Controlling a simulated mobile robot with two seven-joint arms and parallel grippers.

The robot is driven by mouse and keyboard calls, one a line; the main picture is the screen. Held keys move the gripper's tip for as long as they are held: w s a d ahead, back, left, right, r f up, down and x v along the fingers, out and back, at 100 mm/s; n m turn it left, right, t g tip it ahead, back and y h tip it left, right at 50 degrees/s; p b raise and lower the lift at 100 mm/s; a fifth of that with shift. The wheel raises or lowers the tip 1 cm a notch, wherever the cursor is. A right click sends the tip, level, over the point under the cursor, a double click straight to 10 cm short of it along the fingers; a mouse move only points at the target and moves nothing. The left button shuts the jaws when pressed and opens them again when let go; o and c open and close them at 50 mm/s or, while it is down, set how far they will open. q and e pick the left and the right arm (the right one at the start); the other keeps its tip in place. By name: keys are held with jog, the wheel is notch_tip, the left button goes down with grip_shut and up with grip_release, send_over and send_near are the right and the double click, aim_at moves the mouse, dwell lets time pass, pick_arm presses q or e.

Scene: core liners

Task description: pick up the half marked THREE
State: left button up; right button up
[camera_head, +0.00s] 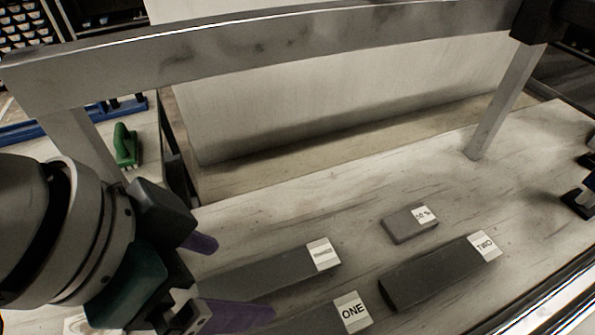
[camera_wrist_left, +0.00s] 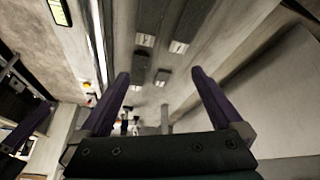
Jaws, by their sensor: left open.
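Several dark grey halves with white labels lie on the worktable. In the head view one half is marked ONE (camera_head: 330,322) at the bottom and one TWO (camera_head: 425,283) to its right. A third long half (camera_head: 265,275) lies behind ONE; its label is too blurred to read. I cannot make out the word THREE on any label. My left gripper (camera_head: 245,278) is open and empty, its purple fingers spread at the left end of the third half in the picture; I cannot tell the height. The left wrist view shows the open fingers (camera_wrist_left: 160,75) with labelled pieces beyond.
A small grey labelled block (camera_head: 402,226) lies behind TWO. A grey frame (camera_head: 260,45) with a crossbar and posts spans the table. A pale panel (camera_head: 330,95) stands behind. A green tool (camera_head: 125,145) is at the left. Bare tabletop lies right of the small block.

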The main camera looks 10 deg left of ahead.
pick_arm(q)
jog(key=w+f+m+b, duration=0.3)
jog(key=w+f+b, duration=0.2)
jog(key=f+b, duration=0.75)
jog(key=m+g+b, duration=0.1)
jog(key=b, duration=0.4)
send_near(274, 273)
pick_arm(e)
notch_tip(274, 273, down, 21)
jog(key=shift+f, duration=0.1)
pick_arm(q)
jog(key=x, duration=0.1)
jog(key=b+x, duration=0.1)
jog(key=shift+w+f, duration=0.3)
jog(key=shift+w, duration=0.05)
jog(key=x, duration=0.2)
jog(key=b+x, duration=0.1)
jog(key=x, duration=0.2)
jog(key=shift+s+d+f, duration=0.1)
jog(key=shift+s+f, duration=0.1)
pick_arm(e)
notch_tip(274, 273, down, 2)
jog(key=shift+f, duration=0.1)
pick_arm(q)
grip_shut()
jog(key=shift+r, duration=0.1)
